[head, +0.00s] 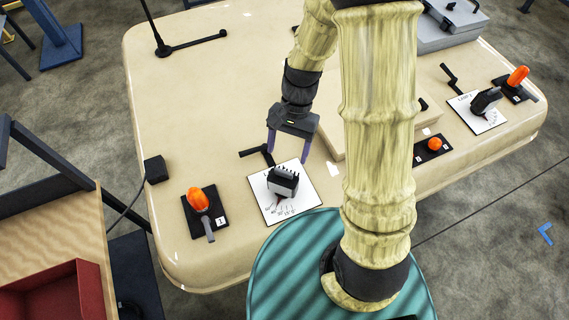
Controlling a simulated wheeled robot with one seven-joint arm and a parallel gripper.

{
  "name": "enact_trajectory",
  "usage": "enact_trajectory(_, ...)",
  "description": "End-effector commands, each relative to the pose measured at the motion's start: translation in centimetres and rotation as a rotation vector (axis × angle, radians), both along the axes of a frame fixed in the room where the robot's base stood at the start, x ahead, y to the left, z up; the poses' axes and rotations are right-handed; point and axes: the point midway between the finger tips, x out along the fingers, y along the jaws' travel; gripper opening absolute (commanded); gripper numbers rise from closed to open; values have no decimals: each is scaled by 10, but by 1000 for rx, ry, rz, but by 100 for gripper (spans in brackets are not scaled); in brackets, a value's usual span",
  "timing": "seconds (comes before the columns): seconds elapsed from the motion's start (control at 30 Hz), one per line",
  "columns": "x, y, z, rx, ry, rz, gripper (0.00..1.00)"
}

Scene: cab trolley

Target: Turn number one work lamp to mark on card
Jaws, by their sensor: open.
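A white card (308,193) lies on the cream trolley top near its front edge, with printed angle marks and a red line. A dark grey finned work lamp (284,180) stands on this card and hides part of it. A black plate marked 1 (219,220), with an orange-topped part (198,199), lies to the card's left. My gripper (288,156) is open and empty, behind and above the finned lamp, its two purple fingers pointing down. I cannot tell how far above the top they are. I cannot read which mark the lamp faces.
A second card (487,124) with a similar lamp (485,101) is at the right, by an orange-handled part (517,76). An orange button (435,144) sits mid-right. A black bracket (257,153) is left of my fingers. My arm hides the middle.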

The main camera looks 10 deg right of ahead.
Motion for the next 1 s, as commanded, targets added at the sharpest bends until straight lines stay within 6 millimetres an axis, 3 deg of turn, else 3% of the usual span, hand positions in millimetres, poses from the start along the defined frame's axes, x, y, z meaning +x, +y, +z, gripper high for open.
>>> enact_trajectory(0.33, -19, 10, -49, 0, 4, 1, 69)
enact_trajectory(0.73, -21, 12, -59, 0, 0, 1, 69)
enact_trajectory(0.77, -21, 12, -59, 0, 0, 1, 67)
enact_trajectory(0.9, -21, 12, -58, 0, 0, 1, 40)
enact_trajectory(1.0, -21, 12, -58, 0, 0, 1, 24)
